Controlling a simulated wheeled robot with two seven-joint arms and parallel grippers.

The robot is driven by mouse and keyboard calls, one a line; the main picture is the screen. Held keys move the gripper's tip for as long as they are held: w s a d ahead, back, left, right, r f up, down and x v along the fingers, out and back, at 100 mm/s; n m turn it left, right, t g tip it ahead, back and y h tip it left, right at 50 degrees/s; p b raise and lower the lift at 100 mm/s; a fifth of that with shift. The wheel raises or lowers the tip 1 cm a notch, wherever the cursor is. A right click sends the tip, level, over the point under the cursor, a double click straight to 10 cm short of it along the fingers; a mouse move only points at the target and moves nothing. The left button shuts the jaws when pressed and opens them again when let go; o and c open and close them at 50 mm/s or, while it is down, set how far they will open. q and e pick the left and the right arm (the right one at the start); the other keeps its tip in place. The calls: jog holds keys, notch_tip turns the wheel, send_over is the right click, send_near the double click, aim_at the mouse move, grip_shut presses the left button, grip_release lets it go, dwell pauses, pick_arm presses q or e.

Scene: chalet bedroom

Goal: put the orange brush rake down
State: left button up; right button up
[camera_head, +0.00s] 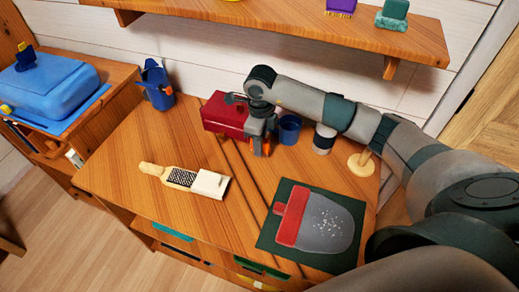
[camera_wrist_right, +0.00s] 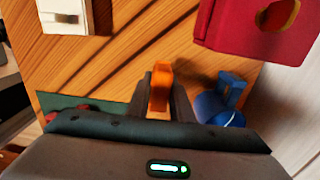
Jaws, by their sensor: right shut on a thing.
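My right gripper (camera_head: 257,148) is over the back middle of the wooden desk, just in front of the red box. It is shut on the orange brush rake (camera_wrist_right: 159,86), whose orange end shows between the fingers in the right wrist view. In the head view only a small orange part (camera_head: 266,148) shows beside the fingers; the rest is hidden. I cannot tell whether the rake touches the desk (camera_head: 130,205). My left gripper is not in view.
The red box (camera_head: 222,112) and blue mug (camera_head: 289,130) stand close by the gripper. A grater (camera_head: 181,178) lies front left; a red and grey board (camera_head: 325,222) lies on a green mat (camera_head: 272,240). A shelf (camera_head: 290,22) overhangs the back. Some desk between grater and mat is bare.

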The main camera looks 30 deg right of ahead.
jog(key=shift+a+f, duration=0.1)
jog(key=shift+f, duration=0.1)
notch_tip(320, 180, down, 3)
jog(key=shift+f+p, duration=0.2)
jog(key=shift+p, duration=0.75)
jog(key=shift+f, duration=0.2)
jog(key=shift+f, duration=0.15)
jog(key=o, duration=0.9)
jog(key=shift+o, duration=0.2)
